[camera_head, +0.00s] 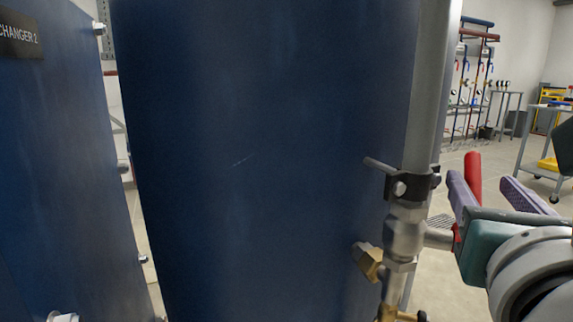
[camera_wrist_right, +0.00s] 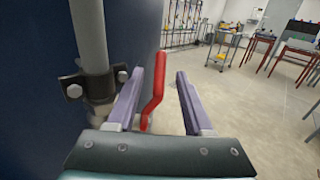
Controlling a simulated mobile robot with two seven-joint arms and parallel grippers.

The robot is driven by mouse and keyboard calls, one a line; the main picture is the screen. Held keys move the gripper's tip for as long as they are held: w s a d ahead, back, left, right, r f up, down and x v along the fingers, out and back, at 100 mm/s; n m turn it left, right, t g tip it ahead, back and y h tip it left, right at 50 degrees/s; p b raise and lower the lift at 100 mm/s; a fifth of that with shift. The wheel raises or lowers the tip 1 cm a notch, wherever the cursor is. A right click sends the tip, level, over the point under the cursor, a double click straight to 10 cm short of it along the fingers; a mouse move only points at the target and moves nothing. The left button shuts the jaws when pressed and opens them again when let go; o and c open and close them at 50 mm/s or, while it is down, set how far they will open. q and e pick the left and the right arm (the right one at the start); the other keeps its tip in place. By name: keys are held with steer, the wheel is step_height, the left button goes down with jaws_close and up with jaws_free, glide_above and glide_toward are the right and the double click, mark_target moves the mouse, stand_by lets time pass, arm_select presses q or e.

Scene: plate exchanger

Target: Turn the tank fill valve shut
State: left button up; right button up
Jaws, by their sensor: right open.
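The valve's red lever handle (camera_head: 473,176) stands upright beside the grey vertical pipe (camera_head: 432,90) in the head view. My right gripper (camera_head: 480,181) is open, its two purple fingers pointing up around the handle. In the right wrist view the red handle (camera_wrist_right: 157,88) rises between the spread fingers of the gripper (camera_wrist_right: 160,74), closer to the left finger. I cannot tell whether either finger touches it. My left gripper is not in view.
A large blue exchanger plate (camera_head: 260,150) fills the middle of the head view, close to the pipe. A black clamp (camera_head: 408,185) and brass fittings (camera_head: 369,262) are on the pipe. A grey cart (camera_head: 545,150) stands at the far right. Open floor lies between.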

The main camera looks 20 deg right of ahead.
mark_target(468, 163)
steer(key=b+x, duration=0.1)
steer(key=x, duration=0.7)
steer(key=shift+w+d, duration=0.1)
steer(key=shift+d, duration=0.05)
steer(key=shift+c, duration=0.3)
jaws_close()
stand_by(0.8)
